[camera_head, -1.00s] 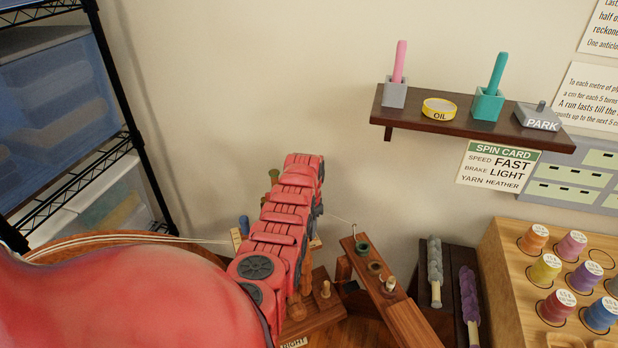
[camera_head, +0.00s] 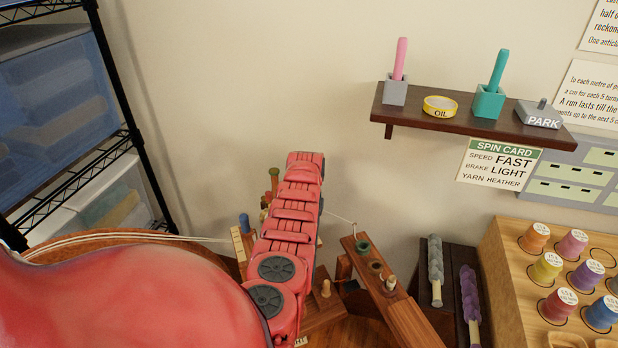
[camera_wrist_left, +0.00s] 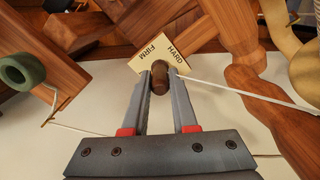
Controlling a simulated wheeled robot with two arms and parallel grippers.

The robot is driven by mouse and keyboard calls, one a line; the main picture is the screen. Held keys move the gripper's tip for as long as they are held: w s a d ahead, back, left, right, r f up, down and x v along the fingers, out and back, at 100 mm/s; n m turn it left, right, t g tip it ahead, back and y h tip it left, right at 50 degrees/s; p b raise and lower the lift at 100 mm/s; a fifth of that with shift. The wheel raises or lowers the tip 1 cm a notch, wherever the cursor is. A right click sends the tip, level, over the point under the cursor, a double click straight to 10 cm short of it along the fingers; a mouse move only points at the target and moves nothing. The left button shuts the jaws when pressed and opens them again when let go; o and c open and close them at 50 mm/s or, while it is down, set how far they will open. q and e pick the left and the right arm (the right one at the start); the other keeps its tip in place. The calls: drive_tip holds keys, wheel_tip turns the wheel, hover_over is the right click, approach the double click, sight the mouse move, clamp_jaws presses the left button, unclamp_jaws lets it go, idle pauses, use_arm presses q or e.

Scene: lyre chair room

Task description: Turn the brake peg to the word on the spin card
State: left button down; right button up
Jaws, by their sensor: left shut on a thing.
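The spin card (camera_head: 499,163) hangs on the wall under the shelf and reads speed FAST, brake LIGHT, yarn HEATHER. In the left wrist view, the brake peg (camera_wrist_left: 159,79) is a short dark brown knob in front of a cream label plate (camera_wrist_left: 157,52). The words FIRM and HARD show on the plate; its lower part is hidden by the peg and fingers. My left gripper (camera_wrist_left: 160,84) is shut on the peg, one finger on each side. In the head view, my red arm hides this gripper. My right gripper is not in view.
A white yarn strand (camera_wrist_left: 250,97) runs close beside the gripper. A wooden bar with a green ring (camera_head: 363,248) stands right of my arm. A dark rack with yarn rolls (camera_head: 436,270) and a spool tray (camera_head: 500,250) are farther right. A shelf (camera_head: 455,115) is above.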

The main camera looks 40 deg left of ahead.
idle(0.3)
use_arm(q)
drive_tip(key=c, duration=0.7)
unclamp_jaws()
wheel_tip(320, 180, up, 17)
drive_tip(key=p, duration=0.1)
drive_tip(key=shift+r, duration=0.2)
drive_tip(key=shift+f, duration=0.1)
